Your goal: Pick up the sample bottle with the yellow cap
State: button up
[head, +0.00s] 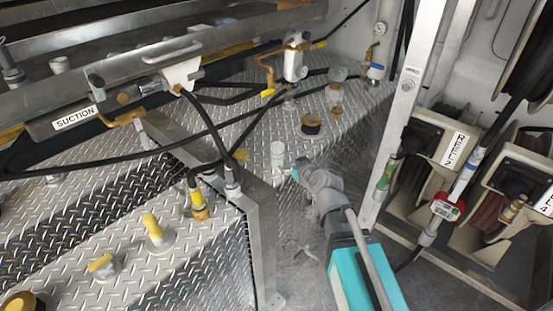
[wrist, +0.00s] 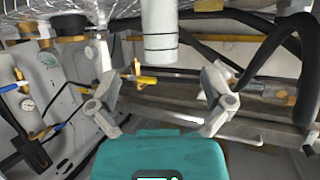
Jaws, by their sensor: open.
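In the head view, my gripper (head: 299,174) is near the plate's right edge, beside a pale, translucent cylinder (head: 277,155) standing upright. No yellow cap shows on this cylinder. In the wrist view, my gripper (wrist: 162,72) has its fingers spread and empty. Two yellow-topped pieces stand at the lower left of the head view: one with a tall yellow top (head: 152,226) on a pale base, one with a flatter yellow top (head: 100,263). I cannot tell which is the sample bottle.
Black hoses (head: 215,130) cross the diamond plate (head: 235,150) behind the cylinder. A dark-topped brass cap (head: 311,124) sits behind it. A metal post (head: 405,100) and hose reels (head: 430,140) stand to the right. A suction pipe (head: 75,118) runs at left.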

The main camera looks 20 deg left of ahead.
aim_at(281, 158)
jog(key=shift+b+x, duration=0.95)
jog(key=shift+x, duration=1.95)
jog(key=shift+b+x, duration=1.1)
jog(key=shift+x, duration=1.55)
jog(key=shift+s+d+f, duration=0.1)
jog(key=c, duration=1)
